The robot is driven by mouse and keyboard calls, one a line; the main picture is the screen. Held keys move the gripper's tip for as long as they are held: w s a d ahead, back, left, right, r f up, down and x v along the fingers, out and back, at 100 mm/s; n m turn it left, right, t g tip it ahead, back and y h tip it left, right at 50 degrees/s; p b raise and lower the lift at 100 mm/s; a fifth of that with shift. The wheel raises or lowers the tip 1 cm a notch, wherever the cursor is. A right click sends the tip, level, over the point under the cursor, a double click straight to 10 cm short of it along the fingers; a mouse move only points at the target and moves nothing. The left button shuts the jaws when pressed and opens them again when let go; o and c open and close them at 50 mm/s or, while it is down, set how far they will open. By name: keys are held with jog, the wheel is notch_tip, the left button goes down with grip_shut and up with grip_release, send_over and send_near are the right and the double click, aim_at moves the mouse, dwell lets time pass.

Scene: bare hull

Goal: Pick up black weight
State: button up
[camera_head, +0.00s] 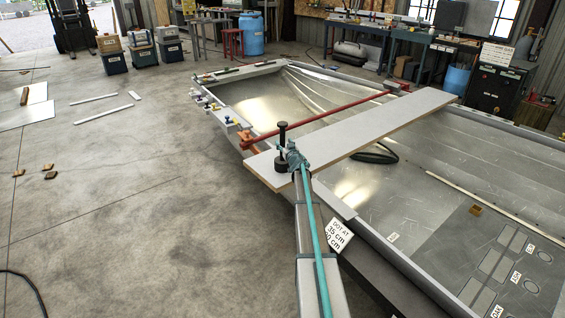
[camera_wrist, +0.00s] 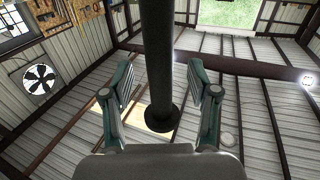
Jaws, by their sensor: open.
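The black weight (camera_head: 282,137) stands upright on the near left end of the pale plank (camera_head: 400,122), with a round base, a thin post and a small cap. My gripper (camera_head: 291,154) is at the post, just right of it in the head view, and low over the plank. In the wrist view my gripper (camera_wrist: 161,84) is open, with a finger on each side of the black post (camera_wrist: 159,55). Gaps show between the post and both fingers. A round black end of the weight (camera_wrist: 162,117) shows between the fingers. My gripper partly hides the weight's base in the head view.
The plank lies across the metal boat hull (camera_head: 260,95). A red bar (camera_head: 320,118) runs across the hull behind the weight. Small coloured clamps (camera_head: 213,107) line the hull's left edge. The floor on the left is mostly clear.

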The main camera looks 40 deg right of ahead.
jog(key=x, duration=0.3)
jog(key=shift+r, duration=0.1)
grip_shut()
dwell(0.4)
